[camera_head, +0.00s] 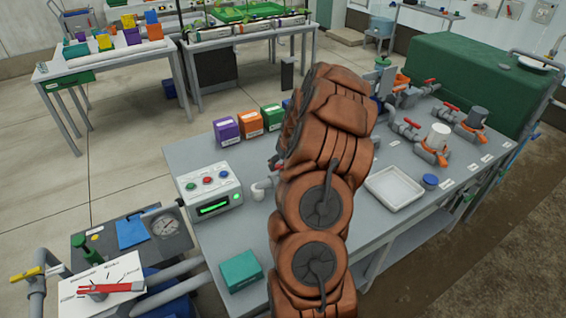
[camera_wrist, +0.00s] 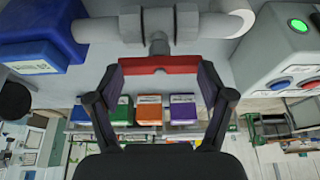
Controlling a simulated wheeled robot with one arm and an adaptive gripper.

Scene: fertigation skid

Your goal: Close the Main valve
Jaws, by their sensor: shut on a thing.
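A valve with a red bar handle (camera_wrist: 158,66) sits on a pale pipe (camera_wrist: 205,25) in the wrist view, which looks upside down. The handle lies crosswise between my two fingers. My gripper (camera_wrist: 158,72) is shut on the handle, with one dark finger at each end. I can read no label naming this valve. In the head view my brown arm hides the gripper and the handle. A bend of pale pipe (camera_head: 264,187) shows left of the arm, beside the control box (camera_head: 209,190).
Purple (camera_head: 226,131), orange (camera_head: 249,123) and green (camera_head: 272,117) boxes stand along the bench's far edge. A teal box (camera_head: 240,270) is at the near edge. A white tray (camera_head: 394,188) and several red-handled valves (camera_head: 451,107) are right of my arm.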

